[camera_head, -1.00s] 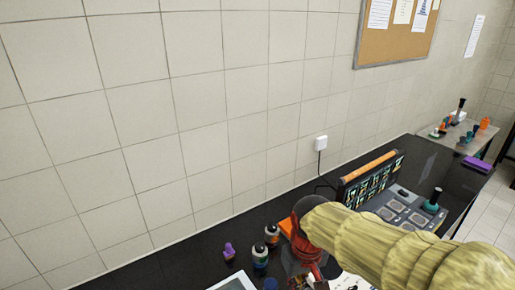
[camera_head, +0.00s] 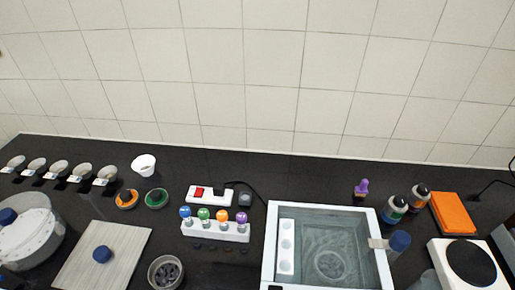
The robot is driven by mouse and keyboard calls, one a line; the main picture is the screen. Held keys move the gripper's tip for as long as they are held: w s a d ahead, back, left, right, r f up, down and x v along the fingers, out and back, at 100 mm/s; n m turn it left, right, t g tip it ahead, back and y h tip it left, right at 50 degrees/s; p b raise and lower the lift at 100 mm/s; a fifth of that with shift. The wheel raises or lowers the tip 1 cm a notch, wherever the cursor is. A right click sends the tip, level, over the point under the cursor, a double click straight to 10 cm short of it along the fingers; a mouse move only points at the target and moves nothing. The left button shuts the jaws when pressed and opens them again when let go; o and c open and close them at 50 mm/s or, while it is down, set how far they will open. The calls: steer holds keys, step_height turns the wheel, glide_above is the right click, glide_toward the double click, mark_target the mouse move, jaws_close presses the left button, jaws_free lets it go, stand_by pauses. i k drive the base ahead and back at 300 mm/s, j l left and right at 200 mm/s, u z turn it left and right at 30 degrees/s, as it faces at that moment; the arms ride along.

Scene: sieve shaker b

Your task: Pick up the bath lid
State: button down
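A flat light-grey square plate (camera_head: 118,240) with a round blue knob (camera_head: 102,254) on top lies on the black counter at lower left; it looks like the bath lid. Its near edge runs close to the bottom of the picture. The white rectangular bath (camera_head: 272,238) stands right of centre with its top uncovered. Inside it are a round sieve-like shape (camera_head: 331,264) and a white strip with round holes (camera_head: 286,246) along the left side. My gripper is not in view, so its state and its place relative to the lid do not show.
A round pale vessel with a blue knob (camera_head: 30,235) stands left of the plate. A dark bowl (camera_head: 166,273) stands close to its right. Orange (camera_head: 126,199) and green (camera_head: 156,198) round pieces lie behind. A rack with coloured knobs (camera_head: 215,231) stands between plate and bath.

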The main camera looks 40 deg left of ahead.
mark_target(106, 256)
steer(key=u, duration=3.1)
steer(key=k+l+z, duration=0.1)
steer(key=z, duration=0.4)
steer(key=k+l+z, duration=0.1)
steer(key=z, duration=0.4)
steer(key=l+z, duration=0.15)
steer(key=z, duration=0.3)
steer(key=i+j+u, duration=0.1)
steer(key=j, duration=0.3)
steer(key=i+j+u, duration=0.15)
steer(key=j, duration=0.25)
steer(key=i+j+u, duration=0.1)
steer(key=j, duration=0.3)
steer(key=i+j+u, duration=0.1)
steer(key=j, duration=0.3)
steer(key=i+j+u, duration=0.1)
steer(key=j, duration=0.25)
steer(key=i+j+u, duration=0.15)
steer(key=i+j, duration=0.15)
